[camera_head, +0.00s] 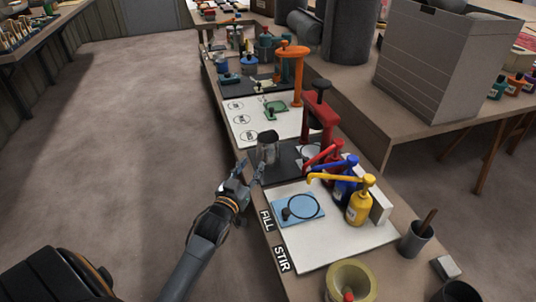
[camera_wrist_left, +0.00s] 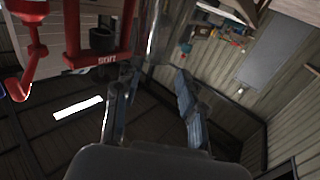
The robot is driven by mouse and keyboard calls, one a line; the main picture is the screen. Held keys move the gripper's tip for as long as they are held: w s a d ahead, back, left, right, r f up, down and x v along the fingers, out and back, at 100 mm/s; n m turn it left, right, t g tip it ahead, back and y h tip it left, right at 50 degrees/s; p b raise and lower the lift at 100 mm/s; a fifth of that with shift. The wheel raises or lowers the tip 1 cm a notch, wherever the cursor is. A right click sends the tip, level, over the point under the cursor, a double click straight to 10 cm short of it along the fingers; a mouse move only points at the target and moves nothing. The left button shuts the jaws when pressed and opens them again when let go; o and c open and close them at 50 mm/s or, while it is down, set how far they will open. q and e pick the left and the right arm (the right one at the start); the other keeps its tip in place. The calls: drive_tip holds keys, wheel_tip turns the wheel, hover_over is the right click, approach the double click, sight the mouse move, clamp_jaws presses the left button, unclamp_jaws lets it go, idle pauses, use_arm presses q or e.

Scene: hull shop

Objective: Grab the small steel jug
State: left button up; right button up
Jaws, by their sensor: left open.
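A small grey metallic-looking vessel (camera_head: 267,148), which looks like the steel jug, stands upright on a dark mat beside the red press. My left gripper (camera_head: 248,172) is open and empty, just in front of it on the near left side, at the bench edge. I cannot tell whether a finger touches it. In the left wrist view the two fingers of my left gripper (camera_wrist_left: 158,92) are spread apart. A shiny upright surface (camera_wrist_left: 153,35) shows beyond them, possibly the jug's side. The jug's handle cannot be made out. My right gripper is in neither view.
The red press (camera_head: 318,118) stands close to the right of the vessel. Red, blue and yellow pump bottles (camera_head: 359,205) stand nearer on a white board (camera_head: 330,243) with a blue pad (camera_head: 297,209). An orange stand (camera_head: 293,75) is farther back. The floor left of the bench is clear.

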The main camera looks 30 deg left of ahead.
sight(258, 158)
use_arm(q)
drive_tip(key=w, duration=0.2)
drive_tip(key=w+b, duration=0.1)
drive_tip(key=w, duration=0.2)
drive_tip(key=shift+w+a+f, duration=0.1)
drive_tip(key=shift+a, duration=0.1)
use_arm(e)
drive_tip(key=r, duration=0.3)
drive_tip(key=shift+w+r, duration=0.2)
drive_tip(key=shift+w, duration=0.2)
use_arm(q)
drive_tip(key=shift+c, duration=0.2)
clamp_jaws()
